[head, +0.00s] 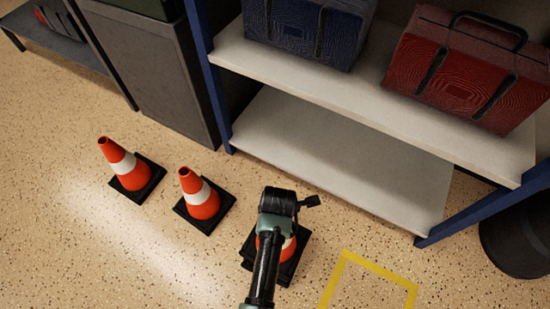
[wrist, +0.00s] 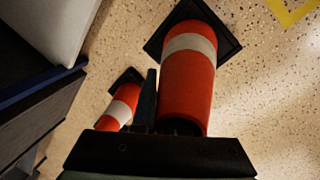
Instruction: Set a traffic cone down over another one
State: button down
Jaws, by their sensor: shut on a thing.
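An orange cone (wrist: 189,85) with a white band and a black square base fills the middle of the wrist view. My gripper (wrist: 172,122) is shut on it near its narrow top; one dark finger shows along its left side. In the head view my gripper (head: 285,205) and arm cover most of this cone (head: 288,250). Its base edge looks doubled there, but I cannot tell whether another cone is under it. Two more cones, a middle one (head: 203,203) and a left one (head: 132,175), stand upright on the floor. One smaller cone (wrist: 118,107) also shows in the wrist view.
A shelf unit (head: 340,160) with blue posts stands behind, holding a blue bag (head: 305,35) and a red bag (head: 465,75). A grey cabinet (head: 155,75) is to its left. A yellow floor outline (head: 375,275) lies right of my gripper. The front left floor is clear.

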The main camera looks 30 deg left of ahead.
jog(key=shift+g, duration=0.3)
jog(key=s+f, duration=0.2)
jog(key=f, duration=0.1)
jog(key=shift+s+f, duration=0.15)
jog(key=shift+a+f, duration=0.1)
jog(key=shift+f, duration=0.1)
jog(key=c, duration=1.4)
grip_release()
jog(key=shift+f, duration=0.15)
jog(key=shift+c, duration=0.2)
jog(key=o, duration=0.5)
jog(key=shift+r, duration=0.35)
jog(key=shift+w, duration=0.2)
jog(key=shift+w+r, duration=0.1)
jog(key=shift+r, duration=0.1)
jog(key=shift+d, duration=0.2)
notch_tip(320, 180, up, 13)
jog(key=s+d+p, duration=0.1)
jog(key=s+p, duration=0.1)
jog(key=p, duration=0.6)
jog(key=shift+d+f, duration=0.2)
